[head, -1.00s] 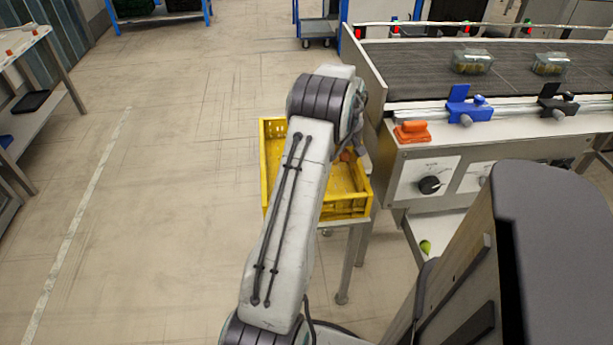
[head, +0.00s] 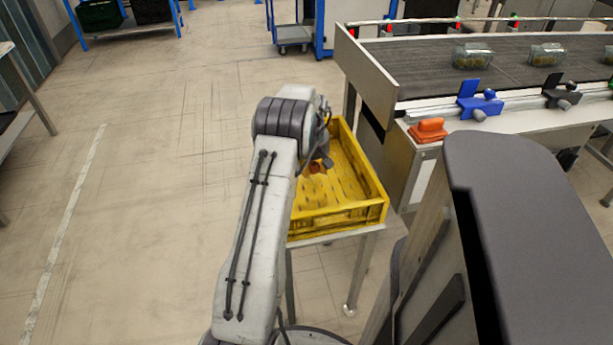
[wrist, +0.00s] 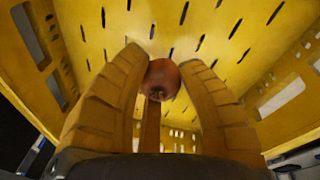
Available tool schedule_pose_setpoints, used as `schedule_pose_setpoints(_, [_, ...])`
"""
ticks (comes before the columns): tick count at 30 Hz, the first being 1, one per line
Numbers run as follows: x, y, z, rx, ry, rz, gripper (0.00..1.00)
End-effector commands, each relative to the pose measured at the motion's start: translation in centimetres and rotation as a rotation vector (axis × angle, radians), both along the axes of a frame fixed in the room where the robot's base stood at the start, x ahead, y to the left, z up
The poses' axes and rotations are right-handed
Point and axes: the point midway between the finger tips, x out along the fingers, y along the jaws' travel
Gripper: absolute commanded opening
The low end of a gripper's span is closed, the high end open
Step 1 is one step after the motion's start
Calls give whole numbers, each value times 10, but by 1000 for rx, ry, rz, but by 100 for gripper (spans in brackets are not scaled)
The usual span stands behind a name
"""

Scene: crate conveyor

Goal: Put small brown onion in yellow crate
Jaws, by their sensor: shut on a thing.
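The yellow crate (head: 365,214) stands on a small table right of my arm in the head view. Its slotted floor (wrist: 115,22) and walls fill the wrist view. My gripper (wrist: 160,72) points down into the crate. In the head view the onion (head: 315,168) shows as a reddish-brown spot just below the wrist, over the crate's inside. I cannot tell how far it is above the crate floor. The part of the crate behind my arm is hidden.
A conveyor (head: 425,65) with clear tubs (head: 473,55) runs at the upper right. A blue-framed cart (head: 295,30) stands at the back. The floor left of my arm is open.

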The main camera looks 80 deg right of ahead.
Motion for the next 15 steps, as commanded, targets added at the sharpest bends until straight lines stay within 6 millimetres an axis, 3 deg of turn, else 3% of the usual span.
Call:
schedule_pose_setpoints(7, [-7,-4,-33,0,-1,-17,12])
schedule_pose_setpoints(15, [-8,-6,-35,0,-1,-20,12])
